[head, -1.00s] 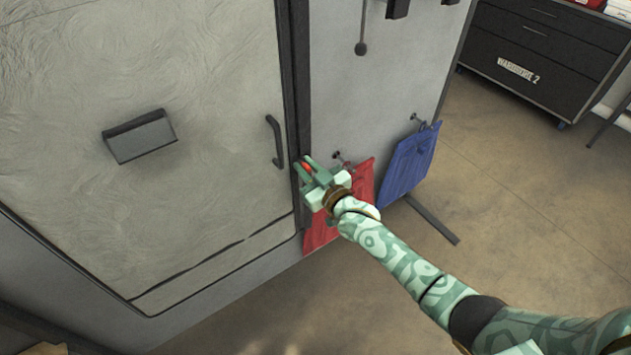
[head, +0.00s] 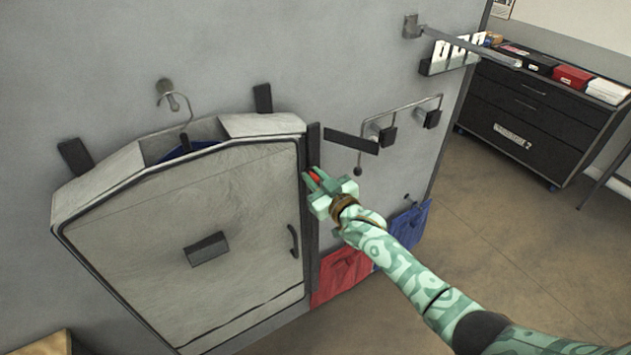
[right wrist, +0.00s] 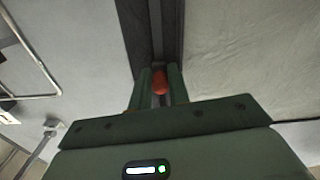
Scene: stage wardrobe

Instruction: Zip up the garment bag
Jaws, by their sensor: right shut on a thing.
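The grey garment bag (head: 130,230) hangs on a hanger from a wall hook (head: 165,92). A dark zip strip (head: 314,147) runs up its right edge. The fingers hide part of the strip. My left gripper is not in view.
A wire rail (head: 400,110) and a metal bar (head: 465,45) stick out from the wall. A black drawer cabinet (head: 535,110) stands far right.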

